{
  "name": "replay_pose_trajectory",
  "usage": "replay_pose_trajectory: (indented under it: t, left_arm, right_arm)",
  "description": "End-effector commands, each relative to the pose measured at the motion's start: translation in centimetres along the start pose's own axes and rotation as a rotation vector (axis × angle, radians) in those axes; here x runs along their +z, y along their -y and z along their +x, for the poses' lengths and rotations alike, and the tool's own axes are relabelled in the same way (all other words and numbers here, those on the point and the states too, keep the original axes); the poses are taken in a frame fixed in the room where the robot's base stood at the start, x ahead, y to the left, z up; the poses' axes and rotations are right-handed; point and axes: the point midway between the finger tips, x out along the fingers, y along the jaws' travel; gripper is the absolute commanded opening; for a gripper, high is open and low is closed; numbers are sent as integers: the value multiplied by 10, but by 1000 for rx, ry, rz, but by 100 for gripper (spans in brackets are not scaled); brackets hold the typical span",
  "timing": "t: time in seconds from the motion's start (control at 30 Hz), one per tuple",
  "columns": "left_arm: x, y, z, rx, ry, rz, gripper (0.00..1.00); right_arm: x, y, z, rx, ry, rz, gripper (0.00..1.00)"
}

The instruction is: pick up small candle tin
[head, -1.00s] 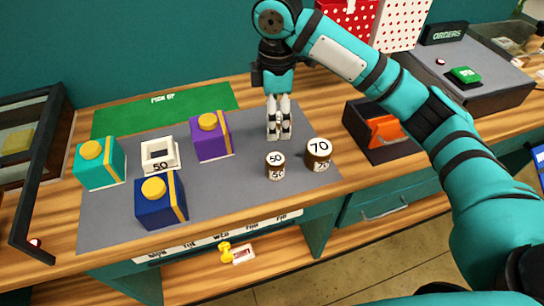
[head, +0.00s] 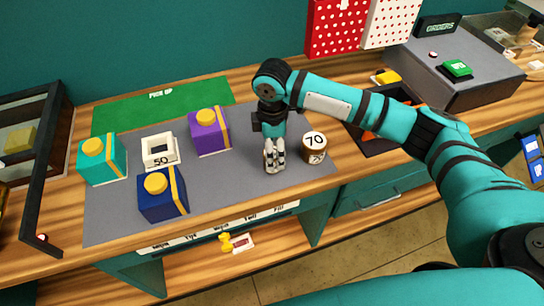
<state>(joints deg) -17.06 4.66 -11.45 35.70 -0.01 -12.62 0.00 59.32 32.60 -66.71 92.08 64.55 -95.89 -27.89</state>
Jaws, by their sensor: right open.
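My right gripper (head: 274,158) points down over the front right part of the grey mat (head: 225,200). It is open, with its fingers at the place of the small candle tin marked 50. The small tin is hidden behind or between the fingers, and I cannot tell whether they touch it. A larger brown tin with a white lid marked 70 (head: 314,147) stands upright just to the right of the gripper. My left gripper is not in view.
Purple (head: 208,138), teal (head: 98,165) and blue (head: 158,203) gift boxes stand on the mat, around a white square holder marked 50 (head: 157,154). A green pick-up mat (head: 160,108) lies behind. A dark open bin (head: 372,145) stands right of the tins.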

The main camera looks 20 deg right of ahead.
Motion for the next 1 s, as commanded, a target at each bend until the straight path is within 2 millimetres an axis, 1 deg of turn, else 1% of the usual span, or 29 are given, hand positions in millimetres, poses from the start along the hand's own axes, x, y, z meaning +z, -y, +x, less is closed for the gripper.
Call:
replay_pose_trajectory:
  t: [0.03, 0.1, 0.23, 0.33, 0.5, 0.53, 1.0]
  left_arm:
    - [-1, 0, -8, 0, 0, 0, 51]
    - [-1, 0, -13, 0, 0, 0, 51]
    - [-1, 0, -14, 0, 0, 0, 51]
    - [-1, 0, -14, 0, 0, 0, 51]
    - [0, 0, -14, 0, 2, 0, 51]
    - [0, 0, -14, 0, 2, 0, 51]
    - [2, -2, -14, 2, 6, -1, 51]
  right_arm:
    - [0, 3, 5, -6, 2, 0, 74]
    - [-1, 6, 15, -4, 2, 0, 74]
    - [-1, 5, 32, -3, 1, 1, 74]
    - [-1, 4, 37, 0, 0, 0, 74]
    - [-1, 4, 38, 0, 0, 0, 74]
    - [-1, 4, 38, 0, 0, 0, 73]
    - [-1, 4, 37, 0, 0, 0, 11]
